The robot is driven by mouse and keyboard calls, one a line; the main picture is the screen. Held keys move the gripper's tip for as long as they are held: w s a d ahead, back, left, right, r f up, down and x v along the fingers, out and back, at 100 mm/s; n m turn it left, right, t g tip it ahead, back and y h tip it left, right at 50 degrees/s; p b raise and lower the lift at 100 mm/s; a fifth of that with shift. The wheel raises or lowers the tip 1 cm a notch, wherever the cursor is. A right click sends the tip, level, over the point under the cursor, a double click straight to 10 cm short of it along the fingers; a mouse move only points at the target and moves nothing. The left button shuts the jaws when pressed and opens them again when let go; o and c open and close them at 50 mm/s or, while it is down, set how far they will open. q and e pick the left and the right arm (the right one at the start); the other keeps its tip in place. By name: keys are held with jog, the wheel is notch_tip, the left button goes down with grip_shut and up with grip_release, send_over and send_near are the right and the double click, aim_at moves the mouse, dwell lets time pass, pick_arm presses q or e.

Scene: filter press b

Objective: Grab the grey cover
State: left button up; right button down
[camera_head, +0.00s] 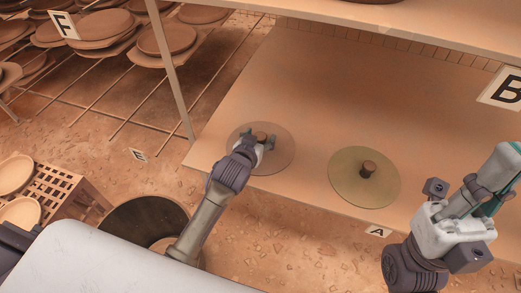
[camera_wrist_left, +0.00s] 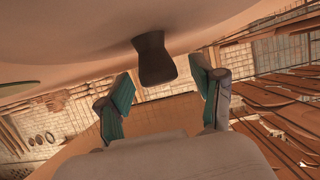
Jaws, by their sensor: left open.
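A round, flat, grey-brown cover (camera_head: 283,157) with a dark knob (camera_head: 261,136) lies on the lower shelf, left of a second, yellowish-green disc (camera_head: 348,184) with a brown knob. I take the grey-brown one as the grey cover. My left gripper (camera_head: 262,143) is at its knob. In the left wrist view the dark knob (camera_wrist_left: 153,58) stands between and beyond the open teal fingers (camera_wrist_left: 165,100), with a gap on both sides. My right gripper (camera_head: 495,178) is to the right of the yellowish disc, apart from it; its finger opening is unclear.
The shelf (camera_head: 300,80) is otherwise clear around the discs, with an upper shelf (camera_head: 430,15) overhead and a post (camera_head: 168,65) at left. A rack of stacked discs (camera_head: 95,30) stands at upper left. A crate (camera_head: 65,200) and a dark round bin (camera_head: 145,215) are at lower left.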

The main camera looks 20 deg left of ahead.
pick_arm(q)
jog(key=shift+w+f, duration=0.1)
jog(key=shift+w, duration=0.3)
jog(key=shift+c, duration=0.2)
grip_shut()
